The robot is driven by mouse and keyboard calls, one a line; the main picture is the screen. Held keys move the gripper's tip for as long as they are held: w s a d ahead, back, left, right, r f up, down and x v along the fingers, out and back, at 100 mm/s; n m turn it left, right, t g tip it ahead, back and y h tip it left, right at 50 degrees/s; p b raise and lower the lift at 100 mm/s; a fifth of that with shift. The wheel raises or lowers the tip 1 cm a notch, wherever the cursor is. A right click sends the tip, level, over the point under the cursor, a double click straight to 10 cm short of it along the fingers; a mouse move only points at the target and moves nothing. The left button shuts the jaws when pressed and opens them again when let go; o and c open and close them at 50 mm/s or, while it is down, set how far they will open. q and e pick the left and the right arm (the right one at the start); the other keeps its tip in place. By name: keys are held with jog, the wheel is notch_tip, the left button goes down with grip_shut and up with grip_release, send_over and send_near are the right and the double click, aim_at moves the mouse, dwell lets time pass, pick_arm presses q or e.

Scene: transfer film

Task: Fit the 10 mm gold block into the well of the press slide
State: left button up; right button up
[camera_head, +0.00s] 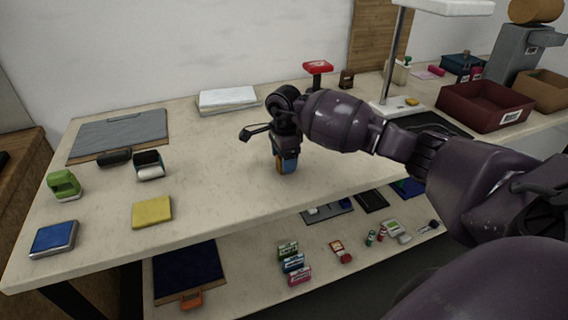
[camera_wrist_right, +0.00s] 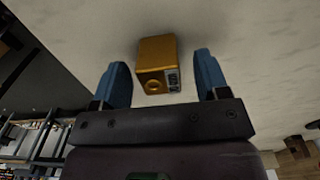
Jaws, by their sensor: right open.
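The gold block (camera_wrist_right: 156,62) sits on the pale tabletop in the right wrist view, with a round mark on its front face and a grey label beside it. It stands between the two blue fingers of my right gripper (camera_wrist_right: 163,82), with a visible gap on each side. In the head view my right gripper (camera_head: 287,163) points down at the table, and a sliver of the gold block (camera_head: 279,167) shows at its fingertips. The gripper is open. I cannot make out the press slide or its well for certain. My left gripper is not in view.
A yellow pad (camera_head: 152,212), a blue-topped box (camera_head: 53,239) and a green device (camera_head: 64,185) lie at left. A clipboard (camera_head: 120,132) and white paper stack (camera_head: 228,99) lie behind. A dark red tray (camera_head: 484,106) stands right. The table's front middle is clear.

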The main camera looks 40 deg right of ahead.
jog(key=shift+c, duration=0.5)
jog(key=shift+r, duration=0.1)
grip_shut()
jog(key=shift+r, duration=0.1)
notch_tip(320, 180, up, 20)
